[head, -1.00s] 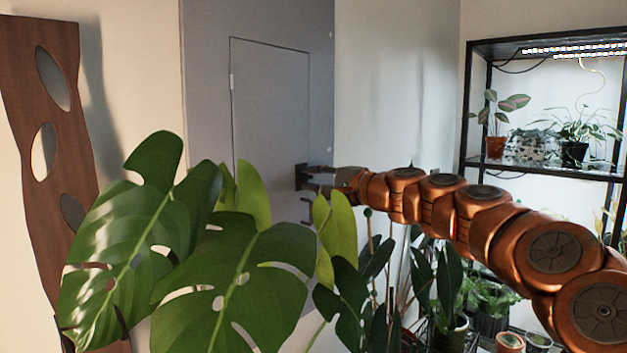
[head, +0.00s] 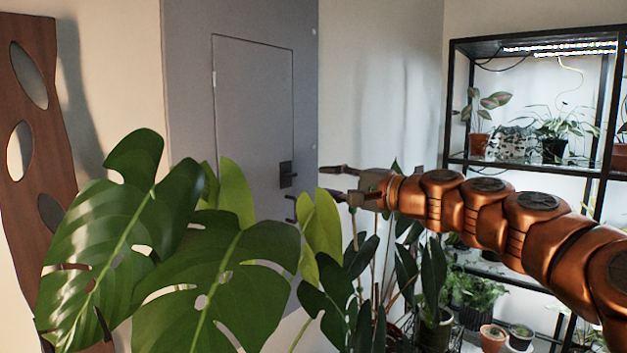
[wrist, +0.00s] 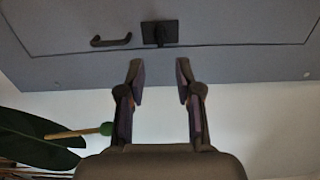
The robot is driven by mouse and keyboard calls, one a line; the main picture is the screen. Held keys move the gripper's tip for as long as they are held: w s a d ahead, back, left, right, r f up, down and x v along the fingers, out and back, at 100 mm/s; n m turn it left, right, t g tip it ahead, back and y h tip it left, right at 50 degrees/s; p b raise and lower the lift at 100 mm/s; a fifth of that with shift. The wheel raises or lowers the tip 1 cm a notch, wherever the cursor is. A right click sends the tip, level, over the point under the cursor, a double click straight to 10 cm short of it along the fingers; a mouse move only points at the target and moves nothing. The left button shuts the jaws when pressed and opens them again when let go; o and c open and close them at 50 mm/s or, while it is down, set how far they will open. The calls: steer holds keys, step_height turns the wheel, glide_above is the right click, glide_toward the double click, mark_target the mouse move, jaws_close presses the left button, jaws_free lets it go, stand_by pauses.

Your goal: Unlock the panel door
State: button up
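The grey panel door (head: 255,110) is flush in the grey wall panel, with a thin dark outline around it; it looks closed. A dark square lock plate with a turn piece (head: 287,175) sits near its right edge; how the turn piece is set I cannot tell. A dark pull handle (head: 290,208) is below it. In the wrist view the lock (wrist: 159,32) is straight ahead beyond the fingertips, and the handle (wrist: 110,40) is to its left. My gripper (head: 325,181) is open and empty, to the right of the lock and apart from it. Its spread fingers also show in the wrist view (wrist: 160,72).
Large monstera leaves (head: 215,270) cover the door's lower part in the head view. More potted plants (head: 435,300) stand below my arm. A black shelf (head: 480,165) with plants is at the right. A wooden panel with oval holes (head: 25,190) is at the left.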

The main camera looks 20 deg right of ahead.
steer(key=shift+v, duration=1.6)
steer(key=s+a+f+n+g, duration=0.2)
steer(key=a+f, duration=0.1)
steer(key=a, duration=0.3)
steer(key=s+a+f+n+g, duration=0.3)
steer(key=a, duration=0.2)
steer(key=s+a+f+n+g+h+p, duration=0.2)
steer(key=s+a+f+n+g, duration=0.25)
steer(key=s+a+f, duration=0.45)
steer(key=s+d+f+g+h, duration=0.2)
steer(key=s+d+f, duration=0.2)
steer(key=s+f, duration=0.2)
steer(key=s+d+f+n+g+h+p, duration=0.1)
steer(key=s+d+f+g+h, duration=0.2)
steer(key=s+f, duration=0.4)
steer(key=s+d+f+n+g+h, duration=0.1)
steer(key=s+d+f, duration=0.4)
steer(key=s, duration=0.5)
steer(key=shift+s+d+f+g+h, duration=0.35)
steer(key=shift+f+g+h, duration=0.3)
steer(key=shift+f+h, duration=0.35)
